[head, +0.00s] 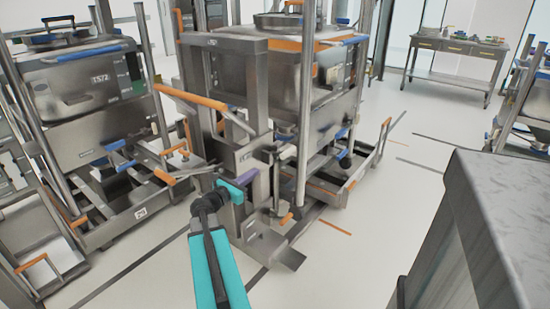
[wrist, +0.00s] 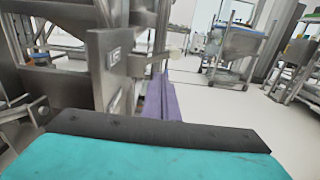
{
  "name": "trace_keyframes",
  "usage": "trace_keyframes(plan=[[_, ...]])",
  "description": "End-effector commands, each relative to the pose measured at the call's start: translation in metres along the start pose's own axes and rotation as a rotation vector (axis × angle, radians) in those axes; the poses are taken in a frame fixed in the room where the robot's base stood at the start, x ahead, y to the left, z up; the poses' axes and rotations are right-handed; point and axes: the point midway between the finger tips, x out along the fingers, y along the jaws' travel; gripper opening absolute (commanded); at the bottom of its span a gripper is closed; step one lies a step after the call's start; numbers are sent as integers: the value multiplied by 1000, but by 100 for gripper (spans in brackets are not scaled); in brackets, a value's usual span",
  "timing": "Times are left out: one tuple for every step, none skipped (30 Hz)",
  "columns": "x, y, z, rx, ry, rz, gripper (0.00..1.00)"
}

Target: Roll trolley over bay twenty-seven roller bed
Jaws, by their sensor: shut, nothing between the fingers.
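My gripper (head: 244,175), with purple fingers on a teal wrist, is shut and empty. It is beside the grey post of the central lifting frame (head: 240,150); I cannot tell whether it touches. In the wrist view the purple fingers (wrist: 161,100) point ahead, just right of a grey metal box. A low trolley with orange-tipped handles (head: 360,172) stands under and behind the central frame, partly hidden by it. At the left, a low frame (head: 115,225) carries a small plate whose number I cannot read surely. No roller bed can be told apart for sure.
A steel bin marked 1572 (head: 85,85) stands at the left, another bin (head: 290,95) in the central frame. A grey block (head: 490,220) fills the right foreground. A workbench (head: 455,60) stands at the back right. Floor between the block and frame is clear.

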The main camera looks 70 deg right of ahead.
Motion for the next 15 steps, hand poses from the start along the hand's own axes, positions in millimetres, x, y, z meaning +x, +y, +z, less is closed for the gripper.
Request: trace_keyframes(plan=[[1,-2,2,-11,-6,-3,0],[2,-2,3,-14,-8,-4,0],[2,-2,3,-15,-8,-4,0],[2,-2,3,-15,-8,-4,0],[2,-2,2,-14,-8,-4,0],[2,-2,2,-14,-8,-3,0],[2,-2,2,-13,-8,-3,0],[2,-2,2,-13,-7,-3,0],[2,-1,2,-13,-7,-3,0],[2,-1,2,-12,-7,-3,0],[2,-1,2,-12,-7,-3,0],[2,-1,2,-12,-7,-3,0],[3,-1,2,-12,-7,-3,0],[4,-1,2,-11,-7,-3,0],[6,-1,2,-11,-7,-3,0]])
